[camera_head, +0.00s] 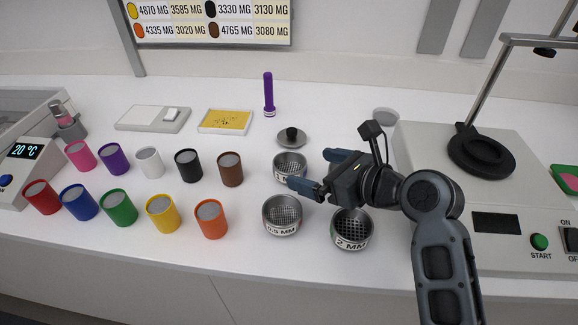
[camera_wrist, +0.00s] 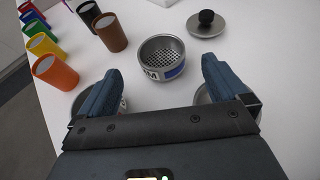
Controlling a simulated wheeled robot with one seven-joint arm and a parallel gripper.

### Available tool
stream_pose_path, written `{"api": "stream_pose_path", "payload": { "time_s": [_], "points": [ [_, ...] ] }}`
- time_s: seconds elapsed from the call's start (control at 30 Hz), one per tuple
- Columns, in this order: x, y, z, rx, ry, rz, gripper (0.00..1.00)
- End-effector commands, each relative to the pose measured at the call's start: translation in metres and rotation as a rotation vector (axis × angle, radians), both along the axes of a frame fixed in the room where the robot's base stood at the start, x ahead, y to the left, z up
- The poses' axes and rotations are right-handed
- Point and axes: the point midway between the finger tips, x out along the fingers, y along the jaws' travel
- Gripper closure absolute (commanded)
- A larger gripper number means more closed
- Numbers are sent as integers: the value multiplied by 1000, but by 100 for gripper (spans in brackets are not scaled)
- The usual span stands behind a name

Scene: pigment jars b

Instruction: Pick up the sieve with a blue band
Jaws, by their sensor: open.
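The sieve with a blue band (camera_wrist: 163,50) is a round metal cup with a perforated bottom. In the wrist view it stands upright, with blue beside a white "MM" label on its near side. In the head view the same sieve (camera_head: 290,160) stands beside the brown jar, partly hidden by a finger. My gripper (camera_head: 316,170) is open and empty. In the wrist view my gripper (camera_wrist: 160,72) has its two blue fingers spread, pointing toward the sieve, which appears between and just beyond the fingertips. I see no contact.
Sieves marked 0.5 MM (camera_head: 282,213) and 2 MM (camera_head: 352,228) stand nearer the front edge. A knobbed lid (camera_head: 292,138) lies behind the blue-banded sieve. The brown jar (camera_head: 230,169) and several coloured jars stand left. A machine with a START button (camera_head: 470,180) stands right.

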Motion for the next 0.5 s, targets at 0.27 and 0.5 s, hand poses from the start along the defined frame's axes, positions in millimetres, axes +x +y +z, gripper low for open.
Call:
{"api": "stream_pose_path", "payload": {
  "time_s": [0.27,0.5],
  "points": [
    [20,23,-14,-1,1,1,0],
    [34,41,-25,0,0,0,0]
  ]
}}
